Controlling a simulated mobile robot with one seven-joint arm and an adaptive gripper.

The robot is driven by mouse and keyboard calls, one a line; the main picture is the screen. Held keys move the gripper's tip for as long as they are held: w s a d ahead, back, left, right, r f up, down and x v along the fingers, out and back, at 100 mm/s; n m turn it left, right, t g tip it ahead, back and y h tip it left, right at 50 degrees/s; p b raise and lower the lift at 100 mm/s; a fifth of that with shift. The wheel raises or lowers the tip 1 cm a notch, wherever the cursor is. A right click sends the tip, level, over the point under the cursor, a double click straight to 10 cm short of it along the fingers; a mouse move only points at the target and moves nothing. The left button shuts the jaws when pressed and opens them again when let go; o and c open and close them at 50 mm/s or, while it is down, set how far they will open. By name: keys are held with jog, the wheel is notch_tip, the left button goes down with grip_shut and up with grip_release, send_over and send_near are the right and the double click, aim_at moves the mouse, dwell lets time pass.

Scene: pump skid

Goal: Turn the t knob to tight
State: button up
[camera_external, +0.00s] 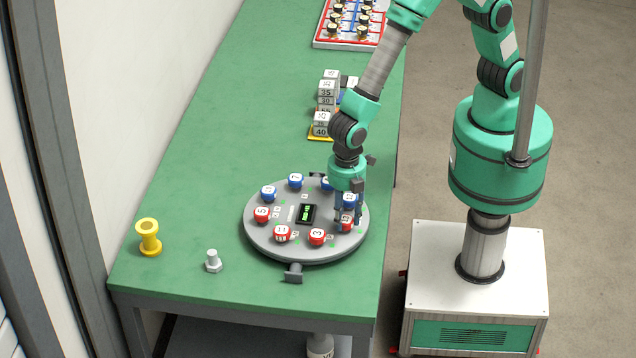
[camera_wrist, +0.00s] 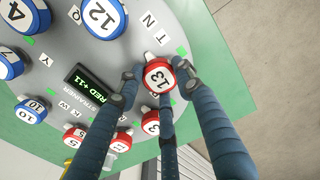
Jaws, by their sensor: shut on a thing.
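A round grey panel (camera_external: 270,243) on the green table carries several red and blue numbered knobs. My gripper (camera_external: 349,208) points down at its right side. In the wrist view its dark blue fingers (camera_wrist: 159,88) are closed around a red knob marked 13 (camera_wrist: 158,76). A letter T label (camera_wrist: 148,20) and an N label (camera_wrist: 163,38) lie between this knob and a blue knob marked 12 (camera_wrist: 102,17). I cannot tell for certain which knob the T belongs to. No "tight" mark is readable.
A small dark display with green text (camera_wrist: 88,88) sits mid-panel. Neighbouring red knobs (camera_wrist: 121,142) stand close to my fingers. A yellow spool (camera_external: 148,237) and a grey bolt (camera_external: 213,261) stand left of the panel. Stacked numbered blocks (camera_external: 326,93) stand behind it.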

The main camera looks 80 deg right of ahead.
aim_at(345, 219)
jog(key=m+p, duration=0.1)
jog(key=m, duration=0.3)
jog(key=shift+r, duration=0.1)
jog(key=m+p, duration=0.1)
jog(key=m, duration=0.2)
jog(key=shift+m+p, duration=0.3)
jog(key=shift+m, duration=0.1)
jog(key=m+p, duration=0.1)
jog(key=m, duration=0.3)
jog(key=shift+m+p, duration=0.35)
jog(key=shift+m, duration=1.85)
jog(key=o, duration=1.1)
jog(key=shift+o, duration=0.2)
notch_tip(345, 219, up, 12)
